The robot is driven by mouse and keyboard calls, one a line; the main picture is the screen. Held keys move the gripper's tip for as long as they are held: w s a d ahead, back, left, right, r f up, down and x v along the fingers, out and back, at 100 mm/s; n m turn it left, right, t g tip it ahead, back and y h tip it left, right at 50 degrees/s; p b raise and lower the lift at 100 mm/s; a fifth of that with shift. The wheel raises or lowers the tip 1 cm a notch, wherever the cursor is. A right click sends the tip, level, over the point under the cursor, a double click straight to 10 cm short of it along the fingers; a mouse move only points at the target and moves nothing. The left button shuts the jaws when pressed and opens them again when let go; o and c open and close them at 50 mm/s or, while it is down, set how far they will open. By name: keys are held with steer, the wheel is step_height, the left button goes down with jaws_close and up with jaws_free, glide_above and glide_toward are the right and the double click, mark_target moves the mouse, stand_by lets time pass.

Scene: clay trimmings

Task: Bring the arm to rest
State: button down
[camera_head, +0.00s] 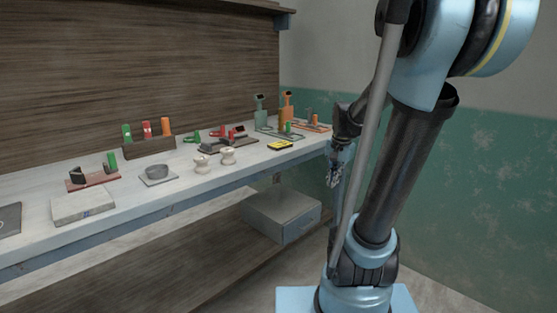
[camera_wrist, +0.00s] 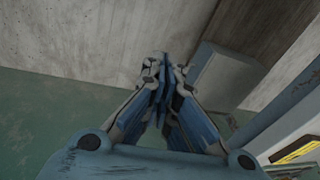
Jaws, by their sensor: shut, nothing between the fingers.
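My gripper (camera_head: 334,178) hangs low beside the right end of the workbench, in front of the green lower wall, in the head view. In the wrist view my gripper (camera_wrist: 160,62) shows its two blue-and-grey fingers meeting at the tips, with nothing held. It is apart from the bench and touches no object that I can see. My arm stands folded at the right of the head view, its wrist pointing down.
A grey box (camera_head: 283,214) sits beneath the bench. Floor beside the right wall is clear.

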steer(key=s+f+n, duration=0.4)
steer(key=s, duration=0.5)
steer(key=s+f+n, duration=0.4)
steer(key=s, duration=0.5)
steer(key=shift+s+a+h, duration=0.15)
steer(key=shift+a+h, duration=0.15)
steer(key=shift+a, duration=0.05)
